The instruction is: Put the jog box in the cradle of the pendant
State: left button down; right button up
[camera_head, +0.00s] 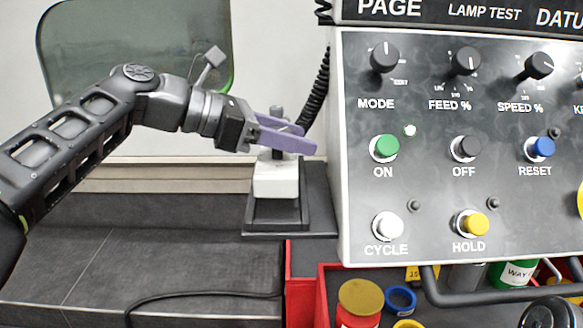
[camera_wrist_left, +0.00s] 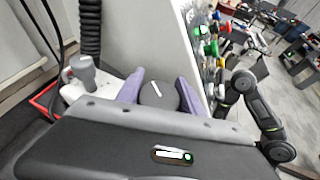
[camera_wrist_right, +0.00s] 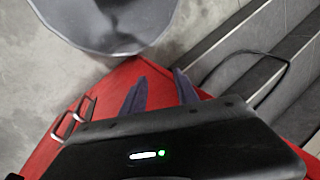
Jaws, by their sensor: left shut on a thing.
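The jog box (camera_head: 276,180) is a white block with a grey stick and a dark knob on top. It is upright at the dark cradle (camera_head: 322,212) left of the pendant (camera_head: 450,120). I cannot tell whether it rests fully in it. My left gripper (camera_head: 287,138) has purple fingers shut on the box's black knob (camera_wrist_left: 158,92). In the left wrist view the grey stick (camera_wrist_left: 84,72) stands left of the fingers, and my gripper body hides most of the box. My right gripper (camera_wrist_right: 160,92) is open and empty above a red surface; the head view does not show it.
A coiled black cable (camera_head: 316,95) hangs by the pendant's left edge. Below are a red cart (camera_head: 305,300) with cans and tape rolls, and a dark bar handle (camera_head: 480,294). A grey bin (camera_wrist_right: 110,25) stands beyond my right gripper.

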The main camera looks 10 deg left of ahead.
aim_at(293, 163)
dwell(0.3)
pick_arm(q)
jog(key=shift+f, duration=2.1)
jog(key=c, duration=0.7)
grip_release()
jog(key=shift+f+b, duration=0.2)
jog(key=shift+b, duration=0.1)
jog(key=shift+c, duration=0.2)
jog(key=v, duration=1.2)
jog(key=shift+p, duration=0.45)
